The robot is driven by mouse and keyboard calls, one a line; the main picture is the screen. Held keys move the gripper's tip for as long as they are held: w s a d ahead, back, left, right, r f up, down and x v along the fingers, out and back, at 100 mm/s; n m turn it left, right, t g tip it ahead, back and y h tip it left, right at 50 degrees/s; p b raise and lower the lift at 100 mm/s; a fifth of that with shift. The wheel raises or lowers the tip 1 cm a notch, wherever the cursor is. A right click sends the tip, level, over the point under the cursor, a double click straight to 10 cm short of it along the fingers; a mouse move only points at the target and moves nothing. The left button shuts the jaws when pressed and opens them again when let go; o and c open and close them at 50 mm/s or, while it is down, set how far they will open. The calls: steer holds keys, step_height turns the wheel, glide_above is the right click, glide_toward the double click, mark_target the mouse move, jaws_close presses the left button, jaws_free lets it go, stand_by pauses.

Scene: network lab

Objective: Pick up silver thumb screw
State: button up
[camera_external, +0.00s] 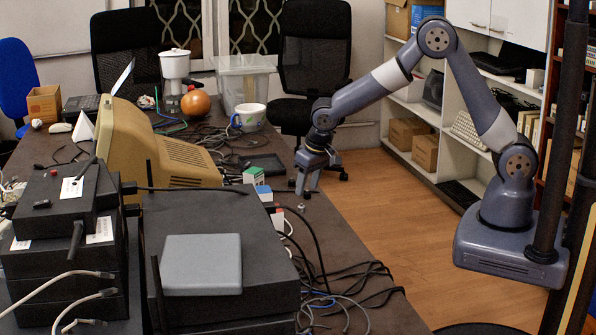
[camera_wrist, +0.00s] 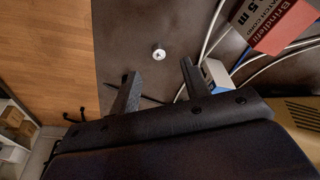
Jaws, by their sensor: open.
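The silver thumb screw (camera_wrist: 159,53) is a small, round, bright piece with a darker centre. In the wrist view it lies on the dark table top (camera_wrist: 140,30), just beyond my fingertips and roughly midway between them. My gripper (camera_wrist: 160,68) is open, with nothing between its two dark fingers. In the external view my gripper (camera_external: 308,182) points down over the right edge of the table, close to the surface.
A red and grey cable package (camera_wrist: 275,22) and several cables lie right of the screw. Small boxes (camera_external: 254,176) stand left of my gripper. A beige monitor (camera_external: 150,145) and black network units (camera_external: 215,230) crowd the table. The table's edge is close on the left in the wrist view.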

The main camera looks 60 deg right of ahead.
mark_target(303, 207)
steer(key=shift+p+x, duration=0.45)
steer(key=shift+x, duration=2.65)
steer(key=shift+w+d, duration=0.2)
steer(key=shift+c, duration=0.2)
jaws_close()
